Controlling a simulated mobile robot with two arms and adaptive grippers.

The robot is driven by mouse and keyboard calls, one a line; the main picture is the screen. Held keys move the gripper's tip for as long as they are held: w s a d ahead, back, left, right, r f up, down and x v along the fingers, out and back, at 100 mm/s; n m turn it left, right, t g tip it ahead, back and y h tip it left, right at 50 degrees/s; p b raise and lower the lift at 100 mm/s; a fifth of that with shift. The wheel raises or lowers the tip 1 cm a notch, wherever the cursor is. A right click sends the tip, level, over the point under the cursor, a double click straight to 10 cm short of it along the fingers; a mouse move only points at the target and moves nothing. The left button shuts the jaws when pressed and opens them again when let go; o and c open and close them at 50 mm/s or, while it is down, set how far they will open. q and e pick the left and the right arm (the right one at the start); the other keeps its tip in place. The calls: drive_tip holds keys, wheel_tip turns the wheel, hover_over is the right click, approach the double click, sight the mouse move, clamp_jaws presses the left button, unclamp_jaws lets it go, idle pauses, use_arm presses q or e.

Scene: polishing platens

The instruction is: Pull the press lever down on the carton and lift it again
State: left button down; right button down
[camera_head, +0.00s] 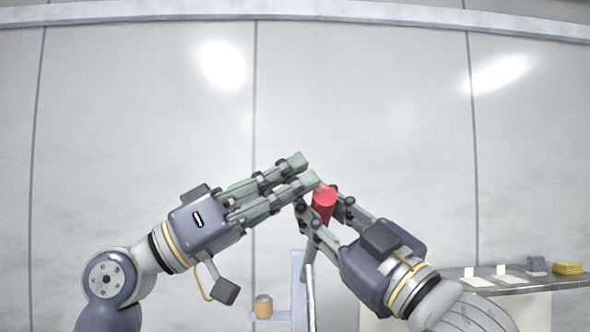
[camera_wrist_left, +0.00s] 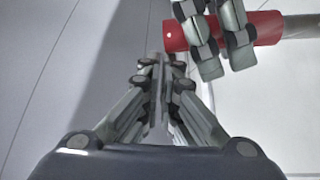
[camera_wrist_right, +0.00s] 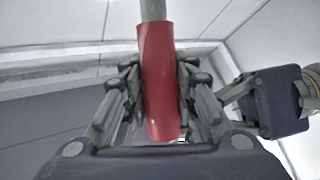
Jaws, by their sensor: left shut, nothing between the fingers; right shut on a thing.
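The press lever is a grey rod (camera_head: 310,285) with a red handle (camera_head: 323,203) at its upper end. My right gripper (camera_head: 321,206) is shut around the red handle, and its wrist view shows the handle (camera_wrist_right: 158,85) between the fingers. My left gripper (camera_head: 303,171) is shut and empty, its tips just up and left of the handle. In the left wrist view its closed fingers (camera_wrist_left: 160,88) are beside the red handle (camera_wrist_left: 178,37); I cannot tell whether they touch. A small tan object (camera_head: 263,307) stands low; I cannot tell whether it is the carton.
A pale blue-grey upright (camera_head: 298,275) stands behind the rod. At right, a grey counter (camera_head: 490,285) holds white cards (camera_head: 502,269), a grey block (camera_head: 536,264) and a yellow stack (camera_head: 567,268). A pale panelled wall (camera_head: 360,100) fills the back.

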drive_tip(key=shift+r, duration=0.45)
drive_tip(key=c, duration=1.3)
unclamp_jaws()
use_arm(q)
drive_tip(key=shift+d+f, duration=0.3)
drive_tip(key=shift+d, duration=0.05)
use_arm(e)
drive_tip(key=shift+d+f, duration=0.1)
drive_tip(key=shift+d, duration=0.2)
drive_tip(key=shift+f, duration=0.1)
drive_tip(key=shift+f, duration=0.1)
